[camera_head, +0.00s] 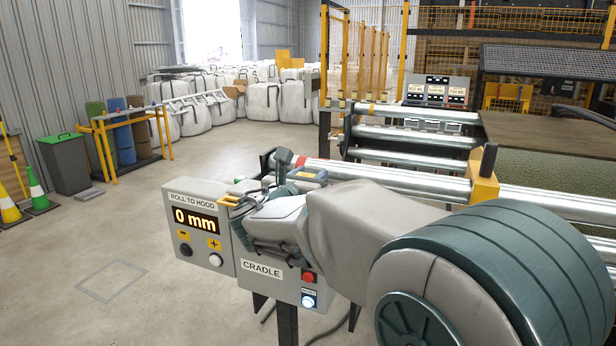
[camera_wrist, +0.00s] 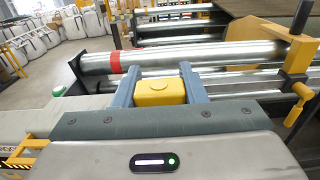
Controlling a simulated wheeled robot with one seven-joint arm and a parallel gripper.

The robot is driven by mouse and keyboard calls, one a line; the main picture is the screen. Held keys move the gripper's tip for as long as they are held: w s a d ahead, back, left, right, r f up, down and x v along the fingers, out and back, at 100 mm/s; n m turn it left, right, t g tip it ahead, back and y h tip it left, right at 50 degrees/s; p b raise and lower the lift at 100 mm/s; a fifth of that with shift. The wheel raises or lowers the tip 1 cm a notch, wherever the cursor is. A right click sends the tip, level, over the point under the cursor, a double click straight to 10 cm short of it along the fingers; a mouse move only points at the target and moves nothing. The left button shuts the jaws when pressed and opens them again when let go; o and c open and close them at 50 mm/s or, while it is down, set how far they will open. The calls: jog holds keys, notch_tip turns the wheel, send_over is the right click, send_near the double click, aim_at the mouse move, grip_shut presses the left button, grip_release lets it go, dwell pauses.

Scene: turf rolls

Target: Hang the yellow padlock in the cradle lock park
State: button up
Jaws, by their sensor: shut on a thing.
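My gripper (camera_wrist: 158,78) is shut on the yellow padlock (camera_wrist: 160,92), whose body sits between the two blue-grey fingers in the wrist view. Its shackle is not visible there. In the head view my gripper (camera_head: 302,166) is above and behind the CRADLE box, with a little yellow showing between the fingers. The CRADLE box (camera_head: 262,270) has a red button and a lit white button on its front. I cannot clearly make out the lock park. A yellow-and-black piece (camera_head: 229,201) stands on top of the boxes, partly beside my wrist.
A ROLL TO HOOD box (camera_head: 196,222) reading 0 mm adjoins the cradle box. Steel rollers (camera_head: 400,136) run behind my gripper, one with a red band. A yellow bracket with a handle (camera_head: 483,180) stands at right.

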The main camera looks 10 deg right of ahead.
jog(key=shift+f+b, duration=2.3)
jog(key=shift+f, duration=0.25)
jog(key=o, duration=1.1)
jog(key=v, duration=1.3)
jog(key=shift+s+a, duration=0.25)
jog(key=shift+s, duration=0.1)
